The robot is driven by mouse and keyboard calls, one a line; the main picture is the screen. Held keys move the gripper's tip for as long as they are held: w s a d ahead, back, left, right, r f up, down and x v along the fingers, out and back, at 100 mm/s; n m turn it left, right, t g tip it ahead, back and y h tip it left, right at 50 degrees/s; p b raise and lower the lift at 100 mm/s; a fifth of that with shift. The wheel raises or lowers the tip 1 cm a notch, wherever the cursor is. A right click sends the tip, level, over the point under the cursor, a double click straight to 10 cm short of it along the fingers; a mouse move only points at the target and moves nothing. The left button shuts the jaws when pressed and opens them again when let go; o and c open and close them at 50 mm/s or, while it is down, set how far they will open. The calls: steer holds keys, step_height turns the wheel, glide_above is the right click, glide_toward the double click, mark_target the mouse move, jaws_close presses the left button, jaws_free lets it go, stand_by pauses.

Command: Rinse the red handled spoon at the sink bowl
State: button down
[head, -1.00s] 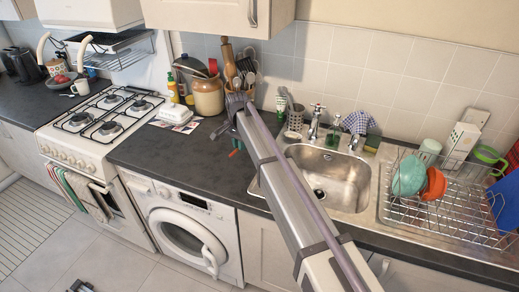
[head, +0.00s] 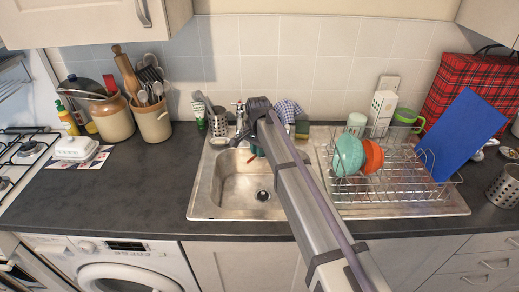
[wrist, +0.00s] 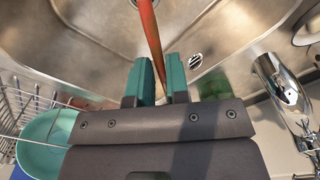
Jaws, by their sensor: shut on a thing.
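The spoon's red handle (wrist: 151,40) runs between the teal fingers of my gripper (wrist: 160,82) in the wrist view, and the gripper is shut on it. The handle reaches to the top edge of that view; the spoon's other end is not clearly seen. In the head view my gripper (head: 256,152) is over the back part of the steel sink bowl (head: 212,185), mostly hidden by my arm. The tap (head: 240,112) stands behind the bowl; in the wrist view the tap (wrist: 285,95) is at the right.
A wire rack (head: 400,190) with a teal bowl (head: 347,156) and an orange bowl (head: 373,157) stands right of the sink. A metal holder (head: 217,122), a checked cloth (head: 287,108) and a sponge (head: 302,130) are behind it. The counter (head: 120,195) to the left is mostly clear.

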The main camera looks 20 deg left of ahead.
step_height(320, 180, down, 19)
steer(key=b, duration=1.8)
steer(key=shift+b, duration=0.4)
steer(key=shift+r, duration=0.15)
step_height(320, 180, up, 18)
steer(key=p, duration=1.8)
stand_by(1.6)
step_height(320, 180, up, 4)
steer(key=p, duration=0.4)
